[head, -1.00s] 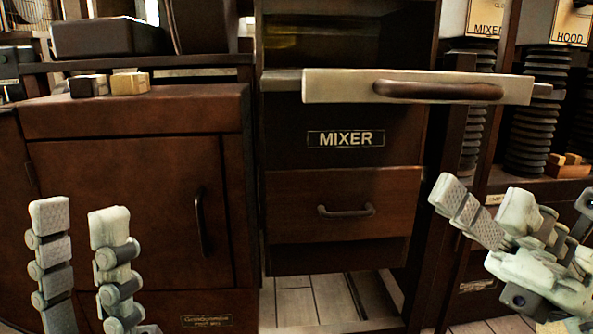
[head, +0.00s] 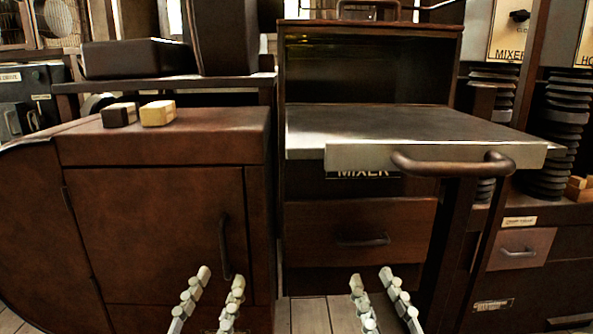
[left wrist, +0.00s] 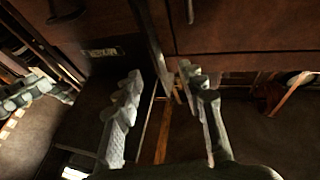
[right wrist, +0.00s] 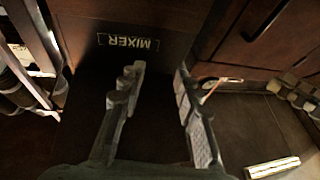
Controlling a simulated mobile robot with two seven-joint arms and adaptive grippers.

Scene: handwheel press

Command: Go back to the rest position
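My left gripper (head: 220,278) is open and empty, low in front of the brown cabinet (head: 150,215) at the left. Its two spread fingers also show in the left wrist view (left wrist: 160,72). My right gripper (head: 371,278) is open and empty, low in front of the mixer drawer (head: 320,222). Its spread fingers also show in the right wrist view (right wrist: 160,70). Both grippers point forward, side by side, and no object shows between their fingers. Part of each hand lies below the head view's lower edge.
A flat board (head: 400,128) with a brown bar handle (head: 450,164) sticks out from the mixer housing (head: 286,75), above my right gripper. A dark block (head: 119,116) and a yellow block (head: 157,114) sit on the left cabinet. Ribbed black columns (head: 562,140) stand at the right.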

